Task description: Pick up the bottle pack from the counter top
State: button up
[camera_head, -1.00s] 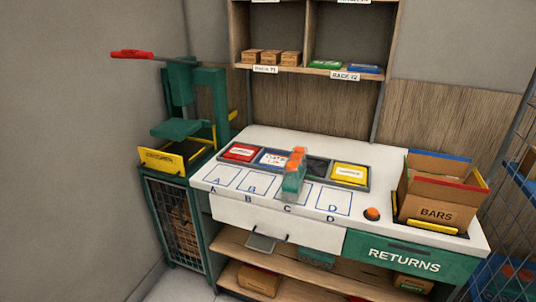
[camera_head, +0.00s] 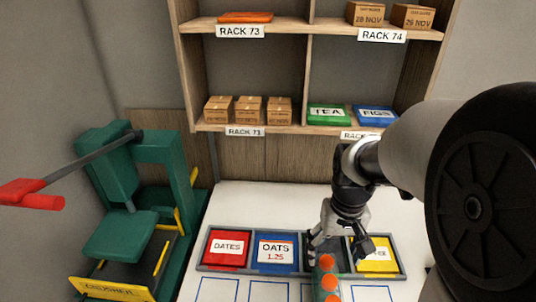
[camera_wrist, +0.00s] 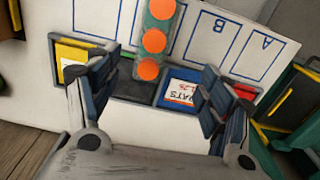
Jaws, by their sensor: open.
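The bottle pack (camera_head: 319,284) is a row of green bottles with orange caps, on the white counter top (camera_head: 270,199). In the head view its lower part is cut off by the frame's bottom edge. In the wrist view the pack (camera_wrist: 163,25) shows from above, upright in a row running up and slightly right. My gripper (camera_head: 338,248) is open and empty above the tray, close behind the pack's far end. In the wrist view my fingers (camera_wrist: 150,85) are spread, with the nearest cap just beyond the gap between them. I cannot tell their height above it.
A tray holds a red dates card (camera_head: 228,248), a blue oats card (camera_head: 276,252) and a yellow card (camera_head: 378,256). A green crusher (camera_head: 125,215) with a red-handled lever stands left. Shelves (camera_head: 300,130) with boxes rise behind the counter.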

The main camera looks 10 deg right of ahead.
aim_at(329, 281)
jog(key=f+b, duration=0.1)
jog(key=f, duration=0.3)
jog(key=f+b, duration=0.1)
jog(key=f, duration=0.2)
jog(key=f+b, duration=0.1)
jog(key=f, duration=0.3)
jog(key=shift+s+d+f, duration=0.25)
jog(key=shift+d+f, duration=0.05)
jog(key=shift+f, duration=0.05)
jog(key=shift+d+f+b, duration=0.2)
jog(key=shift+f+b, duration=0.75)
jog(key=shift+f, duration=2)
jog(key=shift+c, duration=0.2)
jog(key=c, duration=1.1)
jog(key=shift+r, duration=0.15)
jog(key=shift+c, duration=0.2)
